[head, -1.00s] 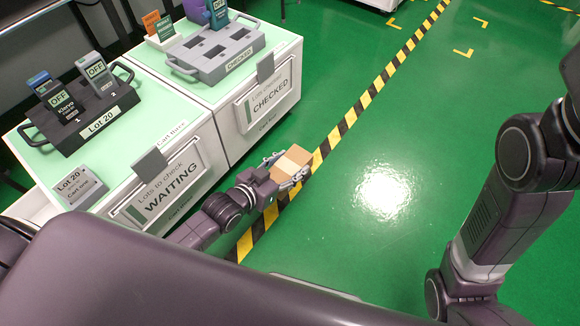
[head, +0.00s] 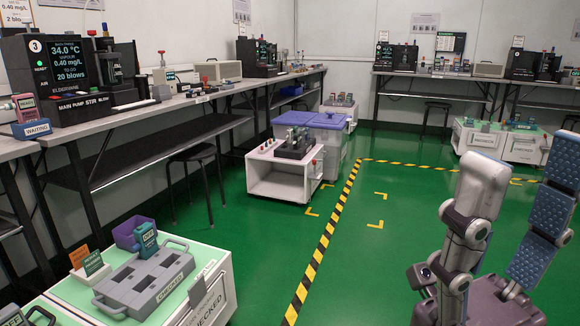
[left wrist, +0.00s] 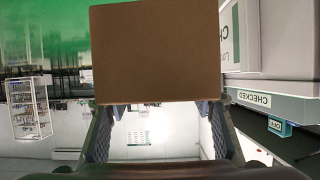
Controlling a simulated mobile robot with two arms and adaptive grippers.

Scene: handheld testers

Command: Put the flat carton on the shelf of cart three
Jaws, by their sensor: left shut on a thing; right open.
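The flat carton (left wrist: 155,55) is plain brown and fills the top middle of the left wrist view. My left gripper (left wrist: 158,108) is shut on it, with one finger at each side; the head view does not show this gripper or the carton. My right gripper (head: 524,160) is open and empty at the right of the head view, fingers up.
A cart marked CHECKED (head: 218,290) with a grey rack (head: 150,280) stands at near left. A lidded grey bin (head: 333,150) adjoins the open-shelf cart. Benches line the walls, with a stool (head: 193,155) at left. Black-yellow tape (head: 322,245) crosses the clear green floor.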

